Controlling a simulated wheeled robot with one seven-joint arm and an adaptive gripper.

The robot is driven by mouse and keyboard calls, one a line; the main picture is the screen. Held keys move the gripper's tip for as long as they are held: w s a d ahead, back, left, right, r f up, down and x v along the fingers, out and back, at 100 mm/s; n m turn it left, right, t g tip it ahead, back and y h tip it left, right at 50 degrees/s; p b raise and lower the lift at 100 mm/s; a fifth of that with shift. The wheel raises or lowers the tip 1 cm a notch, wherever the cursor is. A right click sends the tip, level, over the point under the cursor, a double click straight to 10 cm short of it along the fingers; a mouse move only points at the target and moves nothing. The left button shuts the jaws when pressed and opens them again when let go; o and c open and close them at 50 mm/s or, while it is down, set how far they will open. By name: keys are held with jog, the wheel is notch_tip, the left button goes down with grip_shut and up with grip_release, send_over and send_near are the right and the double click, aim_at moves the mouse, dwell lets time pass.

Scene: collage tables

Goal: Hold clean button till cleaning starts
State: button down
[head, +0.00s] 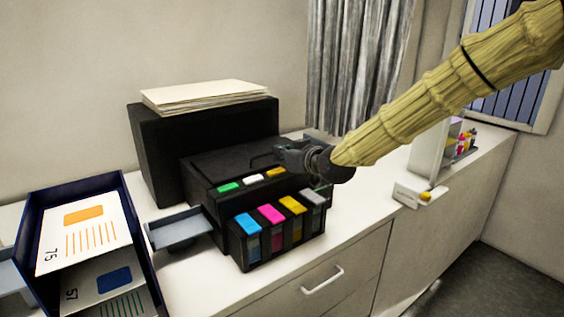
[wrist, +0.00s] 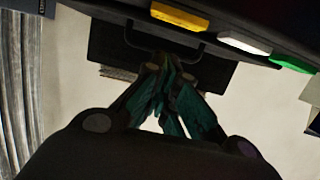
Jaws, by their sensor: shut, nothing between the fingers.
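The black printer (head: 207,165) stands on the white counter. Its front edge carries a green button (head: 229,187), a white button (head: 253,178) and an orange button (head: 276,172). No label tells me which is the clean button. In the wrist view, the orange button (wrist: 179,15), white button (wrist: 245,42) and green button (wrist: 292,64) run along the top. My gripper (head: 280,149) is shut and empty at the printer's right end, closest to the orange button. Its fingertips (wrist: 172,62) appear apart from the buttons; I cannot tell whether they touch the printer.
Ink tanks with blue, magenta, yellow and grey caps (head: 270,214) stand at the printer's front. A black box (head: 160,140) with stacked paper (head: 205,95) is behind. A dark blue tray (head: 125,205) holds cards at left. A small white block (head: 410,195) sits right on the counter.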

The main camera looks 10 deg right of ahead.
jog(key=b+v, duration=0.2)
jog(key=v, duration=0.7)
jog(key=shift+s+r+b, duration=0.15)
jog(key=shift+s+b, duration=0.2)
jog(key=shift+b, duration=0.05)
